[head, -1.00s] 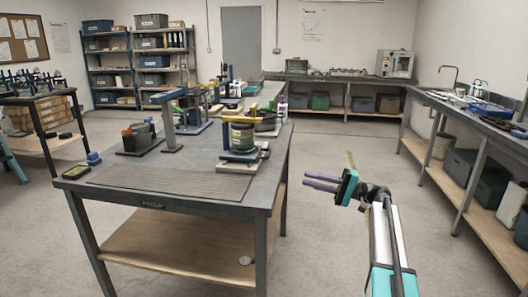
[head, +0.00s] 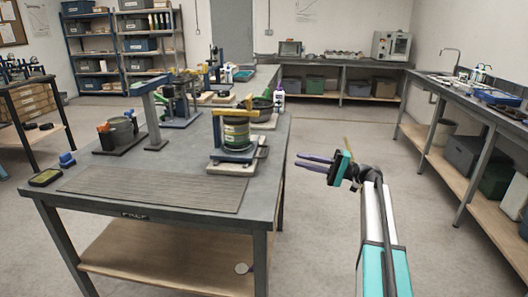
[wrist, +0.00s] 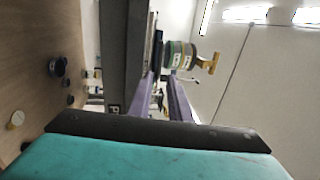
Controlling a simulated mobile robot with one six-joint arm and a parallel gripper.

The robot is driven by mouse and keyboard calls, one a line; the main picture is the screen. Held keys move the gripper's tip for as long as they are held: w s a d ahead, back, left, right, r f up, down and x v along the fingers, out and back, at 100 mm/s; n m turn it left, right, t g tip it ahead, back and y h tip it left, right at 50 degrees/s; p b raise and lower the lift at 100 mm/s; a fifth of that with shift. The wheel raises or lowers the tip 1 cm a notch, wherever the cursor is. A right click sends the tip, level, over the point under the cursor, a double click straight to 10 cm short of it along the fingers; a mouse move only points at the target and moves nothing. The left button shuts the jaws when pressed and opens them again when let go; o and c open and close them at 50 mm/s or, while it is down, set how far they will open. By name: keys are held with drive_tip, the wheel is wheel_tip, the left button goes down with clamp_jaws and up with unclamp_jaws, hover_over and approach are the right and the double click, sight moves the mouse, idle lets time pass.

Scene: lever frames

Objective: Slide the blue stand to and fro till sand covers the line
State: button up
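A blue stand (head: 232,155) sits near the right edge of the grey workbench (head: 180,214) in the head view. It holds a round jar (head: 236,132) with a dark rim and a pale label, under a yellow bar (head: 232,113). The stand rests on a pale base plate (head: 232,168). Sand and a line are too small to make out. My gripper (head: 297,159), with two purple fingers apart and nothing between them, is in the air right of the bench and clear of the stand. In the wrist view the jar (wrist: 180,55) appears sideways, beyond the fingers.
A ribbed mat (head: 150,187) covers the bench front. The floor (head: 315,220) right of the bench is clear, up to a long side counter (head: 460,130).

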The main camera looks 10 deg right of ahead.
sight(266, 152)
drive_tip(key=shift+w+a, duration=0.1)
drive_tip(key=b+x, duration=0.1)
drive_tip(key=x, duration=1.2)
drive_tip(key=shift+a+r, duration=0.1)
drive_tip(key=shift+a, duration=0.2)
clamp_jaws()
drive_tip(key=shift+w, duration=0.1)
